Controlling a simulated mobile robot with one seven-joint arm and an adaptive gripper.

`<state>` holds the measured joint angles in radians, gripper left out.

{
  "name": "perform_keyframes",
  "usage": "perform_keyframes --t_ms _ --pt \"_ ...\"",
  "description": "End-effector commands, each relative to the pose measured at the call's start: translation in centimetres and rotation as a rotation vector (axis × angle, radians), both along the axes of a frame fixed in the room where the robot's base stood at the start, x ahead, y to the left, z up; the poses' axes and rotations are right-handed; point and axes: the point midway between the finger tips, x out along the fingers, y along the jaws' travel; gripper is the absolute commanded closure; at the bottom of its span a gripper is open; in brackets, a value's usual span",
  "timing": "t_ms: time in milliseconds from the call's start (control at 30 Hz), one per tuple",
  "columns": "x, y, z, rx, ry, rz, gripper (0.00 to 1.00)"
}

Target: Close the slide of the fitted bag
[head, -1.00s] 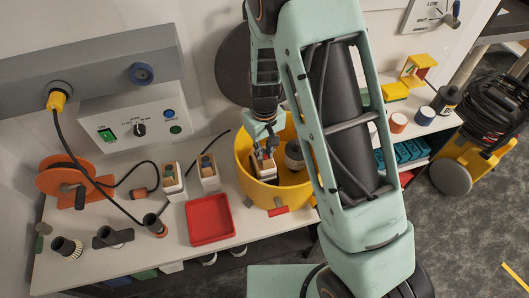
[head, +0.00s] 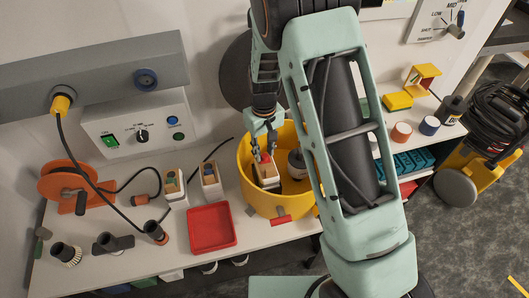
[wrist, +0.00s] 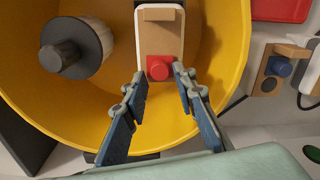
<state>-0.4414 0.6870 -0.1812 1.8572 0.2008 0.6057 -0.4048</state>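The fitted bag (head: 267,180) stands inside the yellow drum (head: 246,187). It is pale with a tan collar plate (wrist: 160,38) that carries a red slide (wrist: 158,68). My gripper (wrist: 160,78) is open and empty. Its two fingers are spread to the left and right of the red slide, apart from it. In the head view my gripper (head: 263,150) is just above the bag, inside the drum's rim.
A grey-and-white cylinder (wrist: 75,48) stands beside the bag in the drum. Two other bags with tan collars (head: 174,188) (head: 210,182) stand left of the drum, near a red tray (head: 212,228). The drum's yellow wall curves close around my fingers.

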Motion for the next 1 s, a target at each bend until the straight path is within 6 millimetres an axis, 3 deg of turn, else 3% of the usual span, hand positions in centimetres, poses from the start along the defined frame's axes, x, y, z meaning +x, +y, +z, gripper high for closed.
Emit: perform_keyframes --t_ms 300,433,800,1000 --pt "-0.3 -0.1 -0.1 -0.001 0.006 0.000 0.67" --pt "-0.2 0.0 0.8 -0.001 0.004 0.001 0.67" --pt "-0.2 -0.1 8.1 0.000 0.002 0.000 0.67" --pt "-0.2 0.0 11.0 0.000 0.002 0.001 0.67"
